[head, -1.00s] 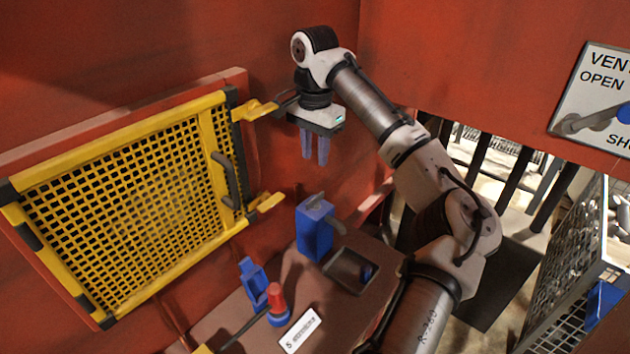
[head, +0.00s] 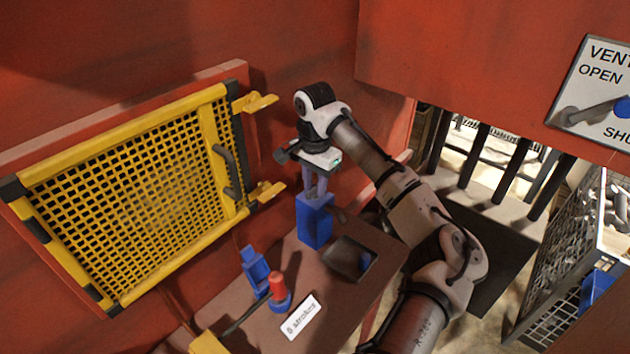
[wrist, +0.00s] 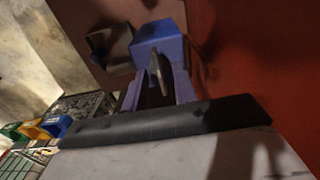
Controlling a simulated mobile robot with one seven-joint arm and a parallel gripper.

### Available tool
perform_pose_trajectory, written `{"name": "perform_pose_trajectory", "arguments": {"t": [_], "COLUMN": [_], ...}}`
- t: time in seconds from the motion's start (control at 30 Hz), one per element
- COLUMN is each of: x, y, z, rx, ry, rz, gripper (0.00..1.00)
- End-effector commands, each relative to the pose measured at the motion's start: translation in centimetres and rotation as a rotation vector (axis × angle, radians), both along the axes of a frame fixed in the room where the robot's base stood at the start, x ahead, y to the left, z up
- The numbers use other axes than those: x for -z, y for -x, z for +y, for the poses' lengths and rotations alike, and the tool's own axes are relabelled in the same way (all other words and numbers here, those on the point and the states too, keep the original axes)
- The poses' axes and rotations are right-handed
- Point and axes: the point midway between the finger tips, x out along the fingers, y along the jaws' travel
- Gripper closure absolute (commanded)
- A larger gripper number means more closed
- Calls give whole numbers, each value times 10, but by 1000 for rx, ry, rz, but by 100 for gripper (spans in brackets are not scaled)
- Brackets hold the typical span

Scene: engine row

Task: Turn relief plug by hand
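A blue block (head: 314,228) stands upright on the brown bench, with a grey bar-shaped handle (wrist: 160,72) at its top. No label marks the relief plug; I cannot tell for certain whether this handle is it. My gripper (head: 316,192) points down at the top of the block. In the wrist view, its two purple-blue fingers are apart, on either side of the handle, with dark gaps between. The block (wrist: 158,42) shows beyond the fingertips. I cannot tell whether the fingers touch the handle.
A dark recess (head: 350,258) holding a small blue part lies right of the block. A red-topped knob (head: 278,288), a blue upright bracket (head: 254,268) and a "5 strokes" label (head: 300,317) sit nearer. A yellow mesh guard (head: 135,195) hangs at left. A vent sign (head: 597,95) is at upper right.

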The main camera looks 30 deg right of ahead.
Motion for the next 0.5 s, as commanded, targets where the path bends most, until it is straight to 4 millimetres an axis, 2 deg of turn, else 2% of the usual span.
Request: {"name": "perform_pose_trajectory", "arguments": {"t": [0.13, 0.33, 0.5], "x": [0, 0, 0], "y": [0, 0, 0], "z": [0, 0, 0], "rx": [0, 0, 0], "ry": [0, 0, 0], "rz": [0, 0, 0], "gripper": [74, 100, 100]}}
